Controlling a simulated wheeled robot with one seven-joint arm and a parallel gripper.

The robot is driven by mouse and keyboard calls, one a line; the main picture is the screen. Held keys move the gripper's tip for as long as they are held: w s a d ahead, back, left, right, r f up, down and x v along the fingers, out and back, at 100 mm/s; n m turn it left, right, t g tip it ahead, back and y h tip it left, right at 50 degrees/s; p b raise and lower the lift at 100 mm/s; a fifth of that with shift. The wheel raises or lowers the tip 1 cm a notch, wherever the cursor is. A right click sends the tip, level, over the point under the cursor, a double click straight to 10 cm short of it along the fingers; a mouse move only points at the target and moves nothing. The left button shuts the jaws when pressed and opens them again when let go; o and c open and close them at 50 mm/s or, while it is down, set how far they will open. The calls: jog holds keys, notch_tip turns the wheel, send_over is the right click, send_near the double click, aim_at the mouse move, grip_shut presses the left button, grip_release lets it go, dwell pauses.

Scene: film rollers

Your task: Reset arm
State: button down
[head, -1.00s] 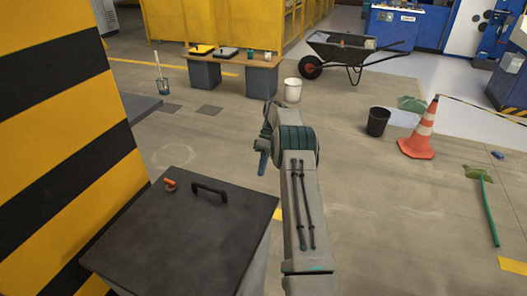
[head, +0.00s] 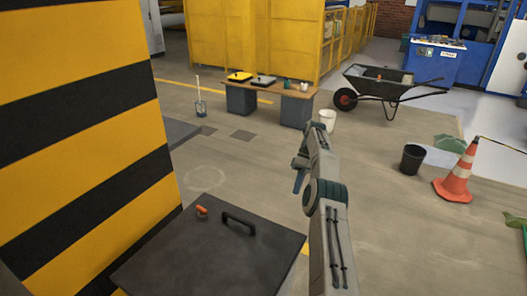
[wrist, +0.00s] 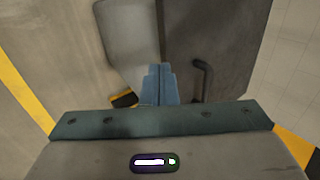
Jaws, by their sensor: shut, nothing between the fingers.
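My arm reaches forward from the lower right of the head view, to the right of a dark box. My gripper (head: 299,180) hangs from its far end with blue fingers pointing down. In the wrist view, the two blue fingers (wrist: 160,85) are pressed together with nothing between them. The gripper is clear of the box in the head view.
The dark box (head: 205,265) has a black handle (head: 238,222) and a small orange item (head: 202,212) on top. A striped yellow-black pillar (head: 80,150) stands at left. A bucket (head: 412,159), cone (head: 457,177) and wheelbarrow (head: 390,85) stand beyond. Floor between is open.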

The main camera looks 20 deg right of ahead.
jog(key=s+a+r+m+t+h, duration=0.2)
jog(key=s+a+r, duration=0.2)
jog(key=a+r, duration=0.45)
jog(key=s+a+r+m+t+h, duration=0.15)
jog(key=s+a+r, duration=0.3)
jog(key=r, duration=0.65)
jog(key=s+a+r+m+t+h, duration=0.1)
jog(key=s+a, duration=0.1)
jog(key=s, duration=0.4)
jog(key=s+a+r+m+t, duration=0.1)
jog(key=s+a+r+m, duration=0.15)
jog(key=s, duration=0.45)
jog(key=s+a+f+m+t, duration=0.1)
jog(key=s+f, duration=0.2)
jog(key=s, duration=0.4)
jog(key=s+a+f+t, duration=0.1)
jog(key=s+f, duration=0.2)
jog(key=s, duration=0.4)
jog(key=shift+s+a+f+m+h, duration=0.2)
jog(key=shift+a+m+h, duration=0.1)
jog(key=shift+m+h, duration=0.1)
